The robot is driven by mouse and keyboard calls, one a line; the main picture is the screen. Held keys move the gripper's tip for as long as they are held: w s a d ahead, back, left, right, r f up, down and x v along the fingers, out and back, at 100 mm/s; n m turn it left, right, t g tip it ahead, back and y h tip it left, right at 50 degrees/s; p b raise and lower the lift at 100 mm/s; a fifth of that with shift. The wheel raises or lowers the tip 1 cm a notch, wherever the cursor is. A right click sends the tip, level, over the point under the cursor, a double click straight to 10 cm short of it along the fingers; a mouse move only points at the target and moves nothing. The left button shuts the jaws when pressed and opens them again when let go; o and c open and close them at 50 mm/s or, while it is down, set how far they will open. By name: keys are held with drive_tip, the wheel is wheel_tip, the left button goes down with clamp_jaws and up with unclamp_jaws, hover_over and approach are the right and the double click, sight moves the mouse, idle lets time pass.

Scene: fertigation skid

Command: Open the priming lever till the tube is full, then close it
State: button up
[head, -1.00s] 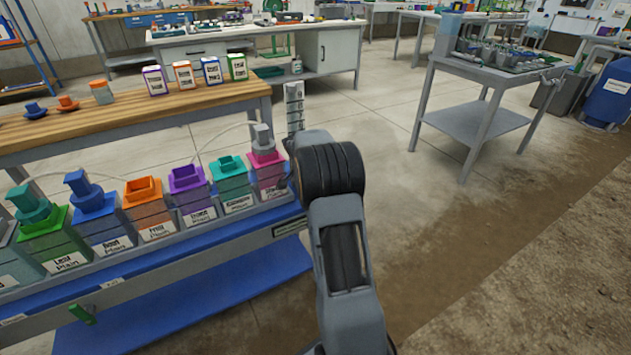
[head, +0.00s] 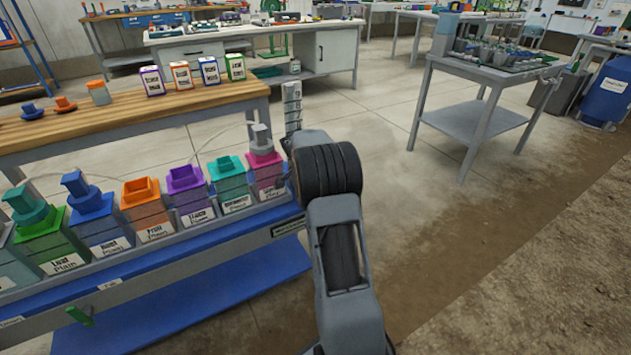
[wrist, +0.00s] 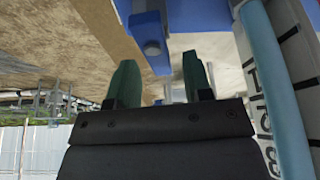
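In the wrist view, my gripper (wrist: 160,64) shows two dark green fingers, apart, with nothing between them that I can see held. In the head view, the marked scale (head: 292,103) stands behind my wrist, which hides my gripper and the lever.
A row of coloured-lid containers (head: 144,205) stands on a blue and grey rack to the left. A grey table (head: 470,115) stands at the far right. The floor to the right of my arm is clear.

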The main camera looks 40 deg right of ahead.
drive_tip(key=p+v, duration=0.4)
drive_tip(key=v, duration=1)
drive_tip(key=shift+p, duration=0.4)
drive_tip(key=shift+a+f, duration=0.1)
drive_tip(key=shift+f, duration=0.05)
